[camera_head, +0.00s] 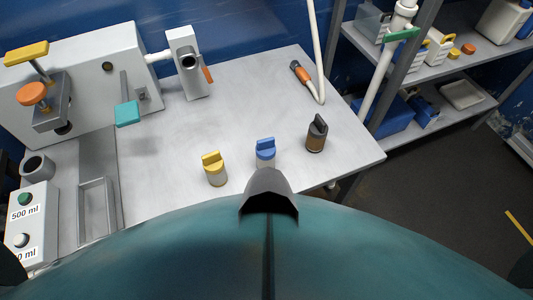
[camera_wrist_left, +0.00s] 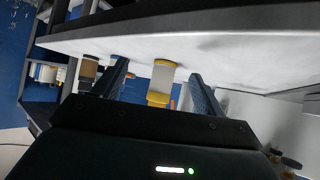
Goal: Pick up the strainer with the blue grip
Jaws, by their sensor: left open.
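The strainer with the blue grip (camera_head: 265,152) stands upright on the grey table, between a yellow-gripped one (camera_head: 214,168) and a dark-gripped brown one (camera_head: 316,133). In the left wrist view the picture is turned over, with the table at the top. My left gripper (camera_wrist_left: 159,70) is open and empty there. The yellow-gripped piece (camera_wrist_left: 162,82) shows in the gap between its fingers, seemingly beyond them. The blue-gripped strainer is mostly hidden behind the left-hand finger; a small blue part (camera_wrist_left: 117,58) shows. My right gripper is in neither view.
A grey machine (camera_head: 85,75) with a teal lever and a panel with buttons (camera_head: 30,225) stand at the left. A white hose with an orange-and-black end (camera_head: 300,72) lies at the back right. Shelves (camera_head: 460,60) stand beyond. The table's middle is clear.

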